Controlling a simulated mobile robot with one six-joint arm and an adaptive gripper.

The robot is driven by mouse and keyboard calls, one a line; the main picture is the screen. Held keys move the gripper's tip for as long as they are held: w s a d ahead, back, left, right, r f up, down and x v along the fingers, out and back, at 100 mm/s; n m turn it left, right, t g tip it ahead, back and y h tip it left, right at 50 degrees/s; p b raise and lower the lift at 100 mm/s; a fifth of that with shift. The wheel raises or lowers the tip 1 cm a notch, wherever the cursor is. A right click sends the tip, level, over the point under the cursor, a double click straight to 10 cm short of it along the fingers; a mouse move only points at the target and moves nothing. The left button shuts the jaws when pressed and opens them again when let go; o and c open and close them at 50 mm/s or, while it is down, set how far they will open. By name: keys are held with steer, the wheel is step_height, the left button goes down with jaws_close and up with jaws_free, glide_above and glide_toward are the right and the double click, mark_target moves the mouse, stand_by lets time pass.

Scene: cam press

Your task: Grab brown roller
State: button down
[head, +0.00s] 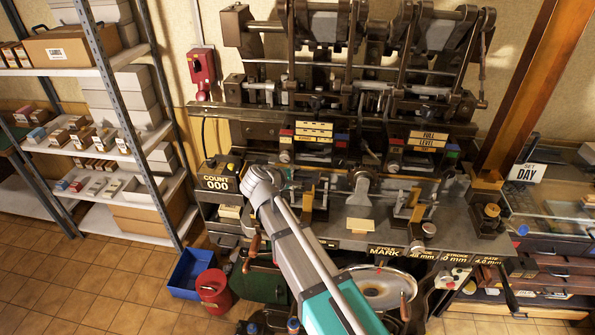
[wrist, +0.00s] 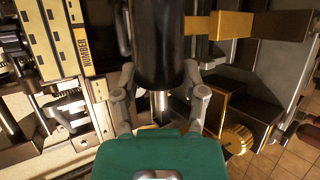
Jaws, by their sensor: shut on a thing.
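A very dark brown, almost black roller (wrist: 157,45) fills the upper middle of the wrist view. A thin bright metal rod shows just below its near end. The two grey fingers of my gripper (wrist: 160,78) lie on either side of the roller's near end and are shut on it. The roller's far end is out of the frame. In the head view my arm reaches to the left part of the press bench, by the COUNT 000 box (head: 218,183). The wrist hides the fingers and the roller there.
Brass blocks (wrist: 245,25) and a brass knob (wrist: 236,138) stand close on the right in the wrist view. Press linkages (head: 350,90) rise behind the bench. A blue bin (head: 190,272) and a red bucket (head: 213,290) stand on the floor, left.

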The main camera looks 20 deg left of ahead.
steer(key=s+d+r+p, duration=0.1)
steer(key=s+r+p, duration=0.2)
steer(key=s, duration=0.5)
steer(key=shift+s+d+r, duration=0.15)
steer(key=shift+s+r, duration=0.15)
steer(key=shift+r, duration=0.05)
steer(key=shift+f, duration=0.15)
